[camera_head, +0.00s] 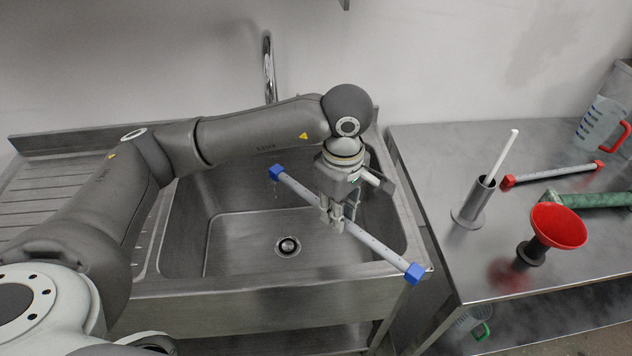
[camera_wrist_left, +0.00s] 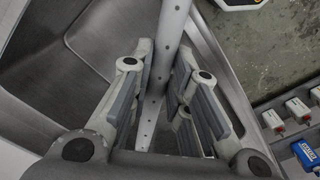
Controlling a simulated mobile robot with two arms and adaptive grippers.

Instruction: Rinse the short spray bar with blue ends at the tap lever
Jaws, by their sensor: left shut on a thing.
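The short spray bar with blue ends (camera_head: 378,245) is a grey perforated rod with a blue block at each end. My left gripper (camera_head: 337,222) is shut on it near its middle and holds it above the sink. The bar slants from over the basin at far left to past the sink's right front edge. In the left wrist view, the bar (camera_wrist_left: 171,28) runs between the fingers (camera_wrist_left: 154,100). A thin pale streak, perhaps water, shows below the far blue end. The tap (camera_head: 269,68) rises behind the sink; its lower part and any lever are hidden behind my arm.
The sink (camera_head: 225,240) has a drain (camera_head: 287,246) and a ribbed drainboard (camera_head: 45,190) at left. On the right table (camera_head: 430,150) are a metal holder (camera_head: 472,205) with a white rod, a red funnel (camera_head: 558,226), a red-ended bar (camera_head: 550,174), a green tube (camera_head: 592,200) and a jug (camera_head: 597,122).

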